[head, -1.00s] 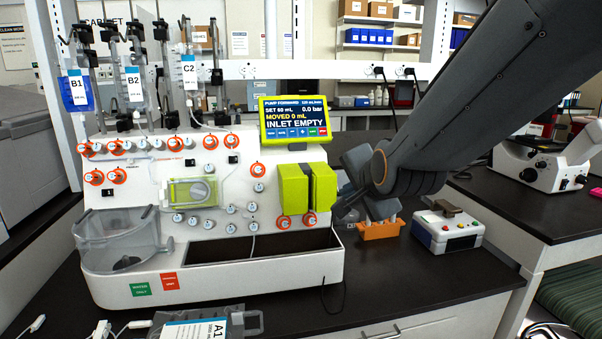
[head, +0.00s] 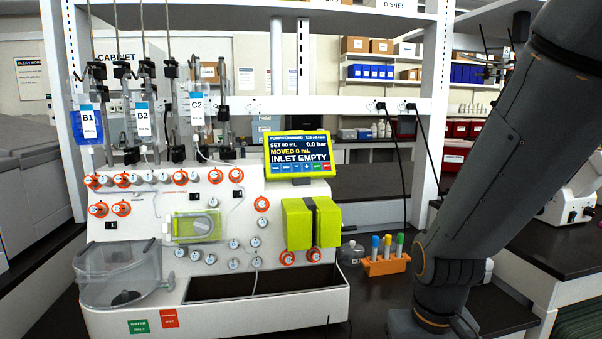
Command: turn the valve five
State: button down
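The cell processor (head: 150,225) stands on the dark bench at left and centre, its white sloped front facing me. Several round white valve knobs, some with orange rings, sit on this front. A row of them (head: 215,176) runs along the top, and more sit around the green pump window (head: 197,226) and below the yellow-green blocks (head: 311,223). Their number labels are too small to read, so I cannot tell which is valve five. My arm comes down at the right, clear of the panel. My gripper's fingers do not show.
An orange rack (head: 386,265) with coloured-cap tubes stands right of the processor, close to my arm. The screen (head: 298,154) reads "INLET EMPTY". Bags B1 (head: 88,125), B2 (head: 143,122) and C2 (head: 197,115) hang above the panel. A clear basin (head: 118,275) juts out at lower left.

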aim_at(149, 178)
jog(key=u, duration=1.25)
jog(key=k, duration=0.5)
jog(key=u, duration=0.35)
jog(key=i, duration=0.75)
jog(key=u, duration=0.25)
